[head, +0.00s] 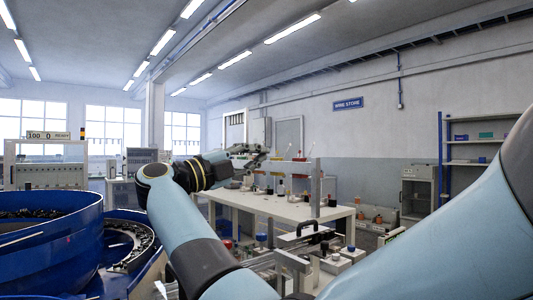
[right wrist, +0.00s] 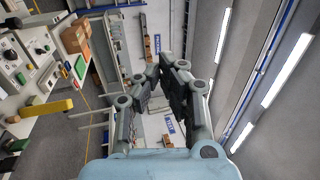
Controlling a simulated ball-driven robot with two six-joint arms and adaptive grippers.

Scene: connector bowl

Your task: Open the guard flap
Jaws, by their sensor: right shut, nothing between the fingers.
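My right gripper (head: 262,150) is in the middle of the head view, raised above the level of the white bench and pointing right. In the right wrist view, its fingers (right wrist: 168,66) are closed with nothing between them, facing the far wall and ceiling. A dark arched handle (head: 306,226) stands on the metal-framed station low in the middle of the head view, below and apart from the gripper. It may belong to the guard flap; I cannot make out the flap panel or its angle. My left gripper is not in view.
Blue feeder bowls (head: 45,238) holding small dark parts fill the lower left. A white bench (head: 285,207) with small items stands behind the station. A grey cabinet (head: 418,190) and blue shelving (head: 470,141) stand at the right. A yellow bar (right wrist: 45,108) shows in the wrist view.

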